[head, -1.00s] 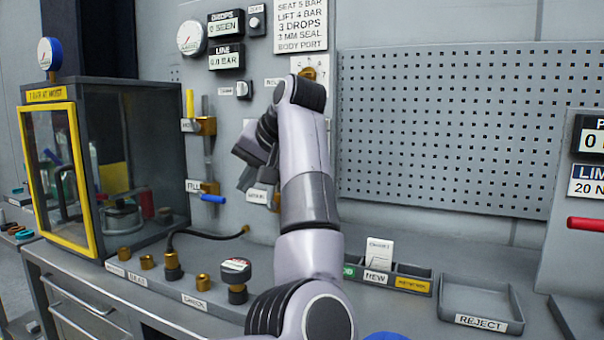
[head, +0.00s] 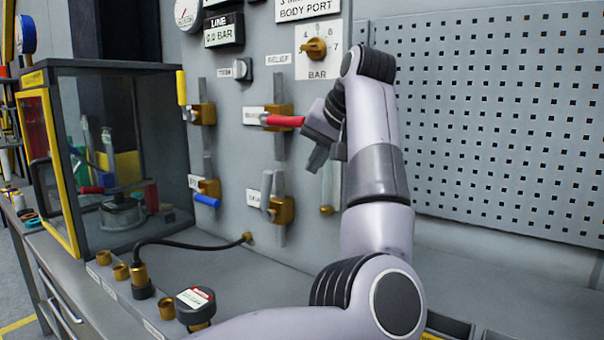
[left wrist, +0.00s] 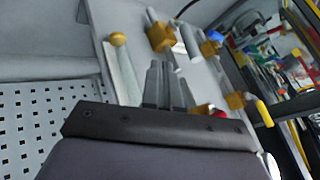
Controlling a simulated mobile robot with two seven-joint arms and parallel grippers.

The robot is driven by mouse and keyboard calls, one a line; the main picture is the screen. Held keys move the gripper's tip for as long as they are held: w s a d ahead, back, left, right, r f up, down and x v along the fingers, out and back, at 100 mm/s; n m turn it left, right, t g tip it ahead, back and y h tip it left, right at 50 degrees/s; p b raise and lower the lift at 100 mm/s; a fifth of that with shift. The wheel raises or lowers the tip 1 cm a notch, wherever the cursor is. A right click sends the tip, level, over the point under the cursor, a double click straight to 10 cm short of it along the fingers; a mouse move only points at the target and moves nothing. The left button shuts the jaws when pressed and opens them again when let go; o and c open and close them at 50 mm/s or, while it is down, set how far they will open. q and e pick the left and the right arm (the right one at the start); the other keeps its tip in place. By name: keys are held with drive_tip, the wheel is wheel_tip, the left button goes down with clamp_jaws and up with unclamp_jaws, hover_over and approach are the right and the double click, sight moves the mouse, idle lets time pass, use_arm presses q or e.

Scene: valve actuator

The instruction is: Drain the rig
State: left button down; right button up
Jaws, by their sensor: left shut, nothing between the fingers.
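My left gripper (head: 316,160) is shut and empty in front of the valve panel, just right of the red valve handle (head: 284,121). The red handle lies level, its tip close to the gripper; I cannot tell whether they touch. In the left wrist view the shut fingers (left wrist: 165,86) are beside the red handle (left wrist: 208,111). Below is a brass valve (head: 283,209) with a pale upright handle (head: 267,190); its label is hard to read. The blue handle (head: 207,200) at the FILL label is nearly level. The yellow handle (head: 182,88) is upright. My right gripper is not in view.
The line display (head: 224,32) reads 0.0 BAR. A brass knob (head: 315,48) sits on the BAR dial. A glass-sided cabinet (head: 120,69) stands left. A black hose (head: 190,243) and a black-capped fitting (head: 196,304) are on the bench. A pegboard (head: 480,120) fills the right.

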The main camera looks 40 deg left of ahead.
sight(267, 198)
use_arm(q)
drive_tip(key=shift+a+f+p, duration=0.2)
drive_tip(key=shift+a+f, duration=0.9)
drive_tip(key=shift+a, duration=0.5)
drive_tip(key=shift+a+f+p, duration=0.25)
drive_tip(key=shift+a+f, duration=0.8)
drive_tip(key=shift+a, duration=0.6)
drive_tip(key=shift+a+f+p, duration=0.2)
drive_tip(key=shift+a+f, duration=0.9)
drive_tip(key=shift+a, duration=0.5)
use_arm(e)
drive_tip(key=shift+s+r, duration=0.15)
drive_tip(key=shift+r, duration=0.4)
